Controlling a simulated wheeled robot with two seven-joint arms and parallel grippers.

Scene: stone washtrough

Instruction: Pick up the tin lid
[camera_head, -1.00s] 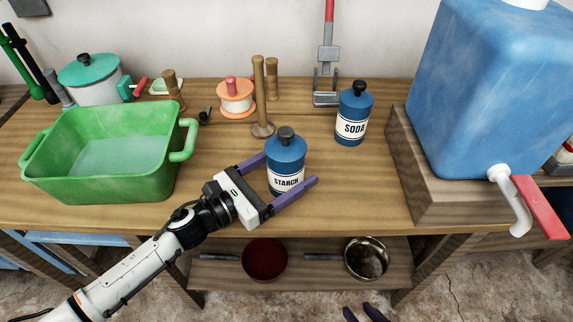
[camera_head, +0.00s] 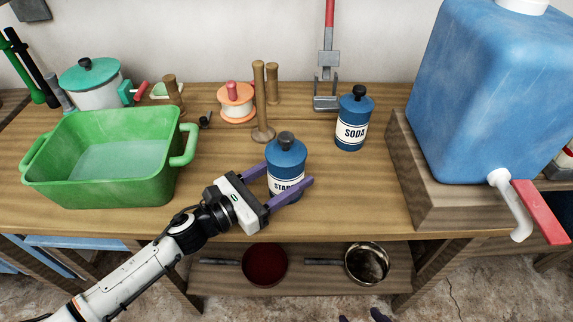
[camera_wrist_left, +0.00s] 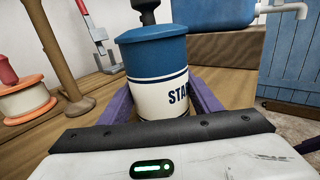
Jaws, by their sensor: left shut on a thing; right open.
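The starch tin (camera_head: 286,177) is blue and cream, with a blue lid (camera_head: 286,150) and a black knob. It stands upright near the bench's front edge. My left gripper (camera_head: 285,176) is shut on its body, one purple finger on each side, below the lid. In the left wrist view the tin (camera_wrist_left: 160,90) stands between the fingers, and its blue lid (camera_wrist_left: 152,34) is on top. A similar soda tin (camera_head: 351,132) with a blue lid (camera_head: 355,103) stands behind to the right. Only the purple fingertips of my right gripper (camera_head: 361,317) show at the bottom edge, apart and empty.
A green basin (camera_head: 107,190) stands left of my left gripper. Wooden pegs (camera_head: 261,100) and an orange spool (camera_head: 236,103) stand behind the starch tin. A large blue water container (camera_head: 480,90) stands right on a wooden block (camera_head: 450,205). Pans (camera_head: 265,265) lie on the lower shelf.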

